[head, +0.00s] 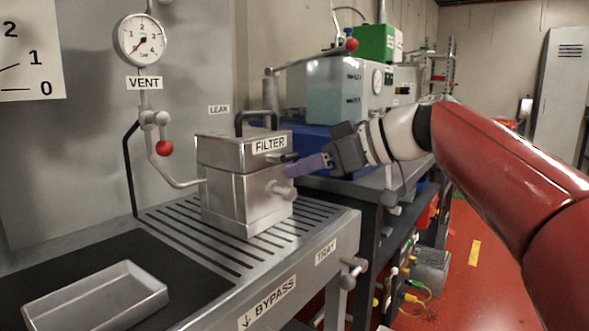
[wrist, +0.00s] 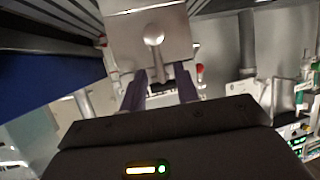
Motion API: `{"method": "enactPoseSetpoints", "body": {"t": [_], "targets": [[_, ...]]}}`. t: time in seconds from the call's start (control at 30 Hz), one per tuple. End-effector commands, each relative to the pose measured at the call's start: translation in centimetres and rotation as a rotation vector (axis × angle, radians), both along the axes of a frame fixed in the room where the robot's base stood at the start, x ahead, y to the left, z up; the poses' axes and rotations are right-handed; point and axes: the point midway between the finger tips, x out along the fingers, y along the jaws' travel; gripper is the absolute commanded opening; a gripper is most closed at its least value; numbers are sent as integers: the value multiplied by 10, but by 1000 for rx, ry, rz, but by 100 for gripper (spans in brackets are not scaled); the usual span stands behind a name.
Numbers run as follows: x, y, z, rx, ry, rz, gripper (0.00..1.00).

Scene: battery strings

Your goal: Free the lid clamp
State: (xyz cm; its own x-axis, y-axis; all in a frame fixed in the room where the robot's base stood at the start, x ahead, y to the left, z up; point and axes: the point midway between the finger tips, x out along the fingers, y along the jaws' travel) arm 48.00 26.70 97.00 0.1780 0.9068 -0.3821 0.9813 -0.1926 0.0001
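The steel filter box (head: 245,201), labelled FILTER, stands upright on a slotted drain top. Its lid (head: 222,150) is on and carries a dark arched handle (head: 256,115). A short dark clamp lever (head: 283,158) sticks out at the lid's right side, near the lid seam. My gripper (head: 292,169) is at the box's right side, with purple fingers close to the lever. In the wrist view my two fingers are apart, and a narrow metal piece (wrist: 158,72) shows between their tips. I cannot tell whether either finger touches it. The box's side (wrist: 120,30) and round outlet (wrist: 154,36) lie beyond.
A shallow metal tray (head: 97,300) lies on the dark mat at the front left. A pressure gauge (head: 142,39) and red-knobbed VENT valve (head: 164,148) are on the wall.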

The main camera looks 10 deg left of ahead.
Motion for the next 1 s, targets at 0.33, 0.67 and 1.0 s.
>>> {"method": "enactPoseSetpoints", "body": {"t": [0.33, 0.67, 1.0], "targets": [[6, 30, -13, -1, 2, -2, 31], [6, 30, -13, -1, 0, -2, 18], [6, 30, -13, -1, 0, -2, 0]]}}
